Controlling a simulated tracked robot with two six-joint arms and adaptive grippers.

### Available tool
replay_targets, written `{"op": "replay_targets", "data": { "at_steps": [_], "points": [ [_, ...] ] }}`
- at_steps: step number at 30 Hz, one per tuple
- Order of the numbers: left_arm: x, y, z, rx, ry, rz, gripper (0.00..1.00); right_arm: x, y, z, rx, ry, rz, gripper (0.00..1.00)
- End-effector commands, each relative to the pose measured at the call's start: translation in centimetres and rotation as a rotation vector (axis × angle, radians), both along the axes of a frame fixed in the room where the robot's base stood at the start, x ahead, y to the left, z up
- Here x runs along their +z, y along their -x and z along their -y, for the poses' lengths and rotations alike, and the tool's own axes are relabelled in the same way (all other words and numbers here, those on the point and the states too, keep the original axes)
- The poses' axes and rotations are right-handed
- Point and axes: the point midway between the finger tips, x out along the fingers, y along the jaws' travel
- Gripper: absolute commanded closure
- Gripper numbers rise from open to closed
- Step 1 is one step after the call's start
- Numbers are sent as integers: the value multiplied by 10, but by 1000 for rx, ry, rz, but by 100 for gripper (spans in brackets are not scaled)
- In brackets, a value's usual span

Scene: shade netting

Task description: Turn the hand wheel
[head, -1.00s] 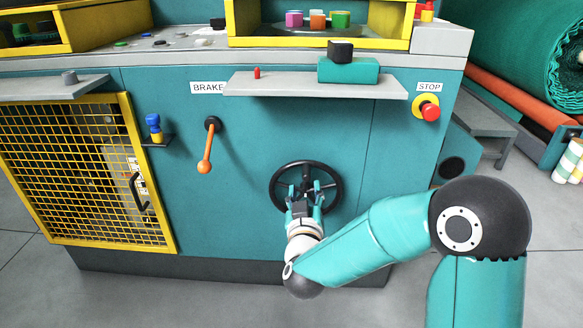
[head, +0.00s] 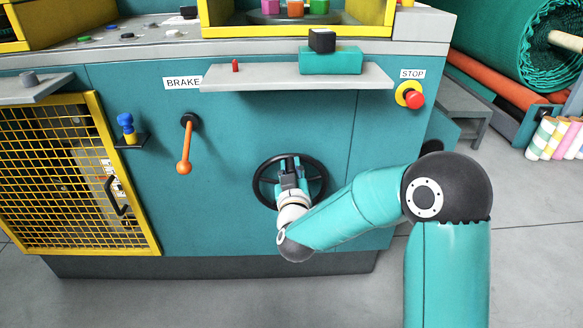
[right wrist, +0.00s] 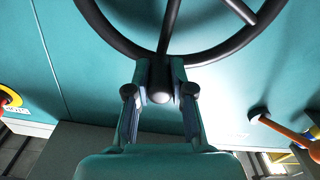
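The black hand wheel (head: 323,193) stands on the teal front of the machine. It has a round rim and spokes. In the right wrist view its rim (right wrist: 97,35) and spokes fill the top. A dark, round-ended handle (right wrist: 160,96) sticks out from the rim. My right gripper (head: 289,165) is at the upper part of the wheel in the head view and covers some of it. In the right wrist view the gripper's fingers (right wrist: 160,85) lie on both sides of the handle and appear shut on it. My left gripper is not in view.
An orange brake lever (head: 185,160) hangs left of the wheel. A grey shelf (head: 260,79) with a teal block (head: 330,62) juts out above. A red stop button (head: 415,99) sits at upper right. A yellow mesh door (head: 60,170) is at left. Bare floor lies in front.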

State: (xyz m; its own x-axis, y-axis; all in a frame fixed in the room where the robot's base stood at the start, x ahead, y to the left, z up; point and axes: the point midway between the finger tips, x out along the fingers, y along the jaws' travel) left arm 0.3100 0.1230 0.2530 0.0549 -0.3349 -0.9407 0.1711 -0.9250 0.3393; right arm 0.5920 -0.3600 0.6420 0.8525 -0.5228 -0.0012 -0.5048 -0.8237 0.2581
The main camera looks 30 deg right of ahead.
Motion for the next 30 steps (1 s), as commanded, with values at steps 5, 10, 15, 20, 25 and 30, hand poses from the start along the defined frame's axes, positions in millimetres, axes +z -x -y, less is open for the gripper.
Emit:
{"op": "replay_targets", "data": {
  "at_steps": [5,10,15,20,25,30],
  "points": [
    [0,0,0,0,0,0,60,0,0,-1,1,0,0,100],
    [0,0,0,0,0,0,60,0,-1,-1,1,0,1,100],
    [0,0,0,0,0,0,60,1,-2,-2,2,3,0,100],
    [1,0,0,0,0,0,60,1,-2,-3,5,6,-2,100],
    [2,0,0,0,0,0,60,1,-4,-6,8,16,-8,100],
    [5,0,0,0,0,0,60,2,-8,-13,17,47,-24,100]
  ]
}}
